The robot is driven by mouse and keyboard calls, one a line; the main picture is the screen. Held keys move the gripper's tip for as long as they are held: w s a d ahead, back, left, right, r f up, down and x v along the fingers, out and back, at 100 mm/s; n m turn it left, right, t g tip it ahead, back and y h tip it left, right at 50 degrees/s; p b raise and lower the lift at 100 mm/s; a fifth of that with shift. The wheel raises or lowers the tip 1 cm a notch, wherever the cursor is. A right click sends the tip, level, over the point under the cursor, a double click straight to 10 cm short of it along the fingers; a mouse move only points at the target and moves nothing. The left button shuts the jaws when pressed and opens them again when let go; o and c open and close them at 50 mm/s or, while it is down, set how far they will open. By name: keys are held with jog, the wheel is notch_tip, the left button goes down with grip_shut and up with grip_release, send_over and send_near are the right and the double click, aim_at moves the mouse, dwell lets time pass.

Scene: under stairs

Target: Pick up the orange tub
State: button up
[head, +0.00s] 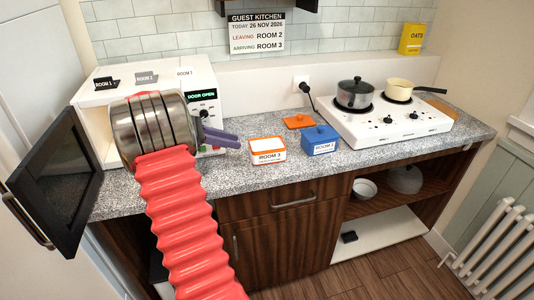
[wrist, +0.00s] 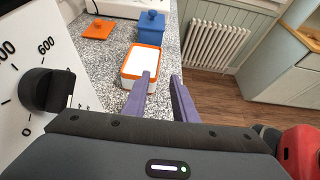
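The orange tub (head: 267,152) stands on the speckled counter with an orange rim, a white inside and a white ROOM label on its front. It also shows in the wrist view (wrist: 139,66), just beyond the fingers. Its orange lid (head: 299,121) lies flat on the counter behind it. My gripper (head: 239,141) has two purple fingers and is just left of the tub, apart from it in the head view. In the wrist view my gripper (wrist: 160,75) is open and empty. The left finger overlaps the tub's near side in that picture; contact cannot be told.
A lidded blue tub (head: 321,140) stands close right of the orange tub. A white microwave (head: 90,96) with its dark door (head: 57,182) open is at the left. A hob (head: 385,128) with two pans is at the right. The counter front is clear.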

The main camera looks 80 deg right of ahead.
jog(key=x, duration=0.7)
jog(key=shift+s+d+f, duration=0.1)
jog(key=shift+s, duration=0.05)
jog(key=shift+x, duration=2.6)
jog(key=shift+f, duration=0.2)
jog(key=shift+c, duration=0.3)
grip_shut()
